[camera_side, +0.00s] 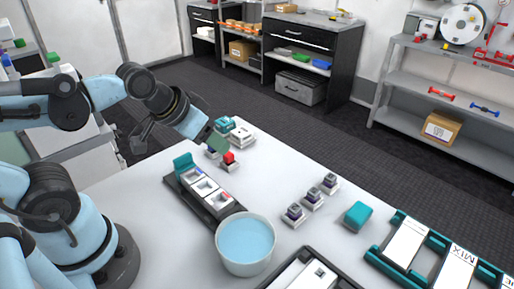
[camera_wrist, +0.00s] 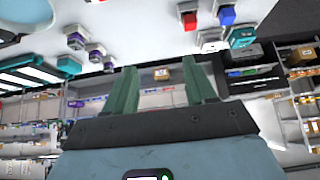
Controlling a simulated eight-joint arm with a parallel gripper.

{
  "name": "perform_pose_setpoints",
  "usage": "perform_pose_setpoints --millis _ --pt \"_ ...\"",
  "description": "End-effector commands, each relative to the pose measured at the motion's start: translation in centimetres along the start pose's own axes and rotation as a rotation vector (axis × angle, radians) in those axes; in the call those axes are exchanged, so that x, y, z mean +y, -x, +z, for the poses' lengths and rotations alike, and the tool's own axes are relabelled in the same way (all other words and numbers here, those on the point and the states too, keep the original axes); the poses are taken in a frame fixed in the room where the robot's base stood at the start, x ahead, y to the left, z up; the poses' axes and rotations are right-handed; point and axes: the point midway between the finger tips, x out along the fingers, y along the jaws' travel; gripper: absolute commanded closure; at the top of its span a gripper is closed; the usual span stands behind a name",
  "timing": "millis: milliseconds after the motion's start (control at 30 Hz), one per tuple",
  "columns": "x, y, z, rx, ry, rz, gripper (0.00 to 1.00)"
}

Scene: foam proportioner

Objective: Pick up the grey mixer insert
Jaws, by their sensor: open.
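Three small grey and dark-purple pieces on white square bases stand in a row on the white table: a near one (camera_side: 293,213), a middle one (camera_side: 312,198) and a far one (camera_side: 330,182). They also show at the upper left of the wrist view, one of them being a purple-topped piece (camera_wrist: 75,39). I cannot tell which piece is the grey mixer insert. My gripper (camera_wrist: 159,70) is open, with nothing between its green fingers. In the side view my gripper (camera_side: 216,145) is over the table's far left part, apart from the row, partly covering the small blocks there.
A red block (camera_side: 229,159) and teal-and-white parts (camera_side: 242,134) are by my gripper. A dark tray (camera_side: 217,209) with white cells, a bucket of blue liquid (camera_side: 245,245), a teal block (camera_side: 358,215) and a teal rack (camera_side: 381,257) stand on the table. The middle is mostly free.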

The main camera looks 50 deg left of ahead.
Motion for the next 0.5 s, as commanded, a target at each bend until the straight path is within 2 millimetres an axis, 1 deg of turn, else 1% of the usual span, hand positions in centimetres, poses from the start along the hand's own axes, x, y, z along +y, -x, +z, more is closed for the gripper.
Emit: perform_pose_setpoints --millis 300,367,500 --pt "0.2 0.1 -0.3 -0.007 0.000 0.003 0.45" --pt "0.4 0.1 -0.8 -0.020 0.001 0.008 0.45" --pt "1.8 0.2 -2.9 -0.085 0.005 0.029 0.45"
